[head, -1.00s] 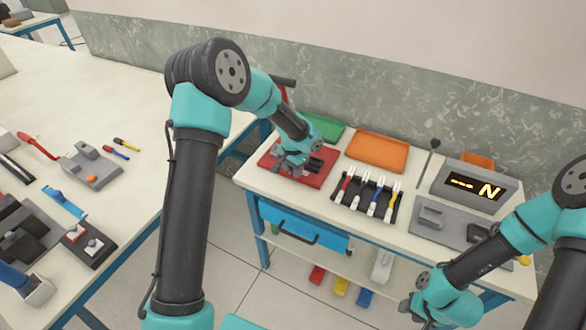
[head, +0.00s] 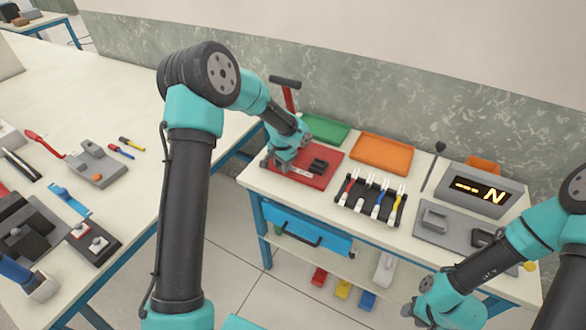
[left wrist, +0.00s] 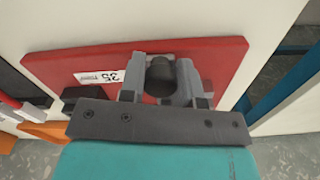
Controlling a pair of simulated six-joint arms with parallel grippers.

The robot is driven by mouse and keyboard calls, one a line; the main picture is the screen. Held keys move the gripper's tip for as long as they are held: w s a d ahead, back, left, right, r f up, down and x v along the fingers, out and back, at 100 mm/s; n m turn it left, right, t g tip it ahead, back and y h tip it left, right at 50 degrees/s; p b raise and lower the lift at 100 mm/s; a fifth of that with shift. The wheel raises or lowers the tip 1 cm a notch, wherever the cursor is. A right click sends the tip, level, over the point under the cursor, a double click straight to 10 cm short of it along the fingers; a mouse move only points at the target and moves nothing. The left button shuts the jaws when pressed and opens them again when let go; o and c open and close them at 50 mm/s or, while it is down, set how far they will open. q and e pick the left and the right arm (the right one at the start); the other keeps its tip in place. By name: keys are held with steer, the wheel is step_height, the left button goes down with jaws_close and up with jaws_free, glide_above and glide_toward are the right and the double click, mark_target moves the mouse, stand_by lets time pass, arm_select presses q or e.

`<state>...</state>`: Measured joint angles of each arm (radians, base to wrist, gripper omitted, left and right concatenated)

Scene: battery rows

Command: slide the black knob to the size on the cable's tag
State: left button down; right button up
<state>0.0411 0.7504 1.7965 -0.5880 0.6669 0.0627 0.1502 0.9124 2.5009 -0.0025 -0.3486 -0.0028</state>
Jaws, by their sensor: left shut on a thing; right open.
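A red base plate (head: 322,181) carries a red lever with a black handle (head: 286,82) and a black block (head: 318,165). My left gripper (head: 277,165) is low over the plate's left part. In the left wrist view, my left gripper (left wrist: 161,88) is shut on the round black knob (left wrist: 160,74), with a finger on each side. My right gripper (head: 420,311) is open and empty, low at the front right. The cable's tag cannot be made out.
A black rack (head: 370,200) holds several cables with coloured grips. Green (head: 326,129) and orange (head: 381,153) trays lie behind. A display (head: 480,192) reads "--- N" at the right, behind a grey fixture (head: 452,226). A blue drawer (head: 300,230) is below the tabletop.

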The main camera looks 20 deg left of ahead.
arm_select(q)
steer(key=shift+w+a, duration=0.1)
steer(key=shift+a, duration=0.2)
steer(key=c, duration=0.8)
jaws_free()
steer(key=shift+r, duration=0.15)
step_height(320, 180, up, 7)
steer(key=shift+r, duration=0.15)
